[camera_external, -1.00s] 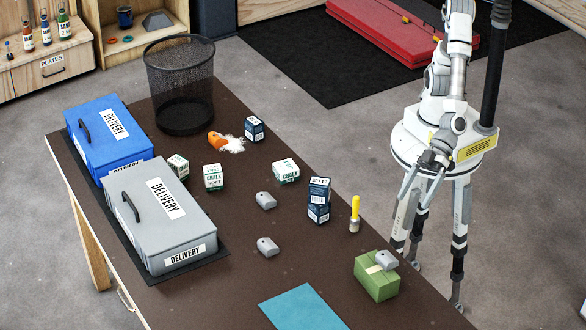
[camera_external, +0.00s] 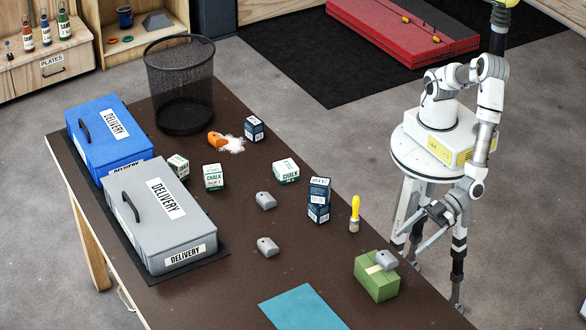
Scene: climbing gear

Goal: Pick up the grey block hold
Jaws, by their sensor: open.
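Three grey block holds are in view. One grey block hold (camera_external: 265,200) lies on the brown table near its middle. A second grey block hold (camera_external: 268,247) lies closer to the front. A third grey block hold (camera_external: 387,260) sits on top of a green box (camera_external: 377,282) near the table's right edge. My gripper (camera_external: 424,222) is open and empty. It is beyond the right edge of the table, above and right of the green box in the picture, and apart from every hold.
A yellow-handled brush (camera_external: 354,213) and stacked dark blue boxes (camera_external: 319,200) stand left of my gripper. Chalk boxes (camera_external: 213,177), a mesh bin (camera_external: 181,85), a grey delivery box (camera_external: 160,220) and a blue one (camera_external: 112,140) fill the far and left parts. A teal sheet (camera_external: 303,308) lies at the front.

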